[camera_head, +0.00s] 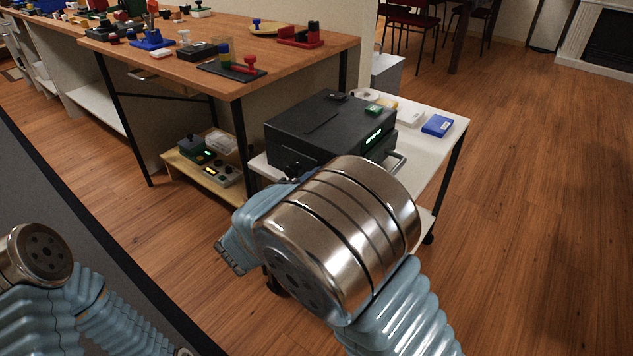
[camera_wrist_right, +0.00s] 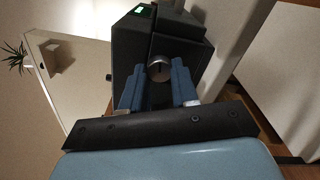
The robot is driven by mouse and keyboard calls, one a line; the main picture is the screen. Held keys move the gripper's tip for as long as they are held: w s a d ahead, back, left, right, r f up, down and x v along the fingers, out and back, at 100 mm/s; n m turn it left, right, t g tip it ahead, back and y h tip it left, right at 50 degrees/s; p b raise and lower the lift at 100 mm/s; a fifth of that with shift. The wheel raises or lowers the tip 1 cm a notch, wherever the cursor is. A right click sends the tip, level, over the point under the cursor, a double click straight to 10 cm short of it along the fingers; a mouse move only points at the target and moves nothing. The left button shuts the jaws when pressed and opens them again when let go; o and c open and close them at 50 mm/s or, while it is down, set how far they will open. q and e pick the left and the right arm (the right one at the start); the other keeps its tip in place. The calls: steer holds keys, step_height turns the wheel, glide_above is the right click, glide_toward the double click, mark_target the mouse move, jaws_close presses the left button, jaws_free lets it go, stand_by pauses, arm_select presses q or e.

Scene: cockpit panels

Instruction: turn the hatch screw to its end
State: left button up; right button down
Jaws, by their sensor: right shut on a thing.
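The white cart (camera_head: 447,142) also bears a blue box (camera_head: 437,125) and a green part (camera_head: 374,110) lies on top of the black box. A wooden workbench (camera_head: 222,84) with several small items stands left of the cart. Open wooden floor lies to the right.

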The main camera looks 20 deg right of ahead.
steer(key=shift+f, duration=0.1)
steer(key=c, duration=0.9)
jaws_free()
steer(key=shift+o, duration=0.2)
steer(key=shift+a, duration=0.1)
steer(key=v, duration=1.3)
steer(key=shift+s+a, duration=0.25)
